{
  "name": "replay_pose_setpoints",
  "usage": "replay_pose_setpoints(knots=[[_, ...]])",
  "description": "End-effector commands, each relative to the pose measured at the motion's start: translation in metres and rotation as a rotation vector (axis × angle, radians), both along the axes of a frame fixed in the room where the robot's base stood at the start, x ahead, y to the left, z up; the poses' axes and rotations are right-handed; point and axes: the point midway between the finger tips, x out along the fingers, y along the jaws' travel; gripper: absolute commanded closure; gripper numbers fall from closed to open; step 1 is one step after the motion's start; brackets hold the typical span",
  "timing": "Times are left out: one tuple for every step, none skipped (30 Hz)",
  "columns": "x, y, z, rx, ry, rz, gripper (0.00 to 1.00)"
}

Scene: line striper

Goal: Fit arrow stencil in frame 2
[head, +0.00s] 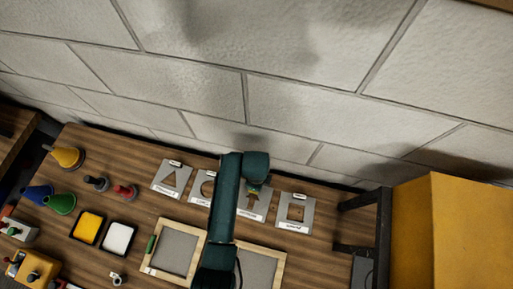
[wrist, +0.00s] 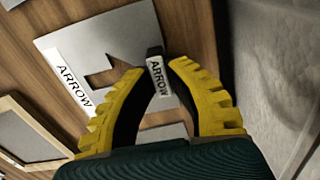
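The arrow stencil (head: 247,210) is a grey plate with an arrow cut-out, lying on the wooden bench in the row of stencils. In the wrist view the plate (wrist: 100,45) shows its ARROW label and a dark upright handle also marked ARROW. My gripper (wrist: 157,70) has its yellow fingertips closed in on both sides of this handle and looks shut on it. In the head view my arm hides part of the stencil and most of my gripper. Two wood-rimmed frames lie in front: the left one (head: 153,249) and the right one (head: 279,268), partly covered by my arm.
A triangle stencil (head: 171,178) and a partly hidden round one (head: 199,188) lie left, a square one (head: 296,212) right. Yellow (head: 88,227) and white (head: 118,238) trays and several cones stand left. A block wall (head: 290,90) rises behind; a yellow box (head: 450,230) stands right.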

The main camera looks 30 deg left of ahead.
Motion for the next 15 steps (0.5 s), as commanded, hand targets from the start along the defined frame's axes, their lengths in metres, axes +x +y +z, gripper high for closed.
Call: replay_pose_setpoints(knots=[[0.000,0.000,0.000,0.000,0.000,0.000,1.00],[0.000,0.000,0.000,0.000,0.000,0.000,1.00],[0.000,0.000,0.000,0.000,0.000,0.000,1.00],[0.000,0.000,0.000,0.000,0.000,0.000,1.00],[0.000,0.000,0.000,0.000,0.000,0.000,1.00],[0.000,0.000,0.000,0.000,0.000,0.000,1.00],[0.000,0.000,-0.001,0.000,0.000,0.000,1.00],[0.000,0.000,0.000,0.000,0.000,0.000,1.00],[0.000,0.000,0.000,0.000,0.000,0.000,1.00],[0.000,0.000,0.001,0.000,0.000,0.000,1.00],[0.000,0.000,0.002,0.000,0.000,0.000,1.00],[0.000,0.000,0.004,0.000,0.000,0.000,1.00],[0.000,0.000,0.006,0.000,0.000,0.000,1.00],[0.000,0.000,0.008,0.000,0.000,0.000,1.00],[0.000,0.000,0.011,0.000,0.000,0.000,1.00]])
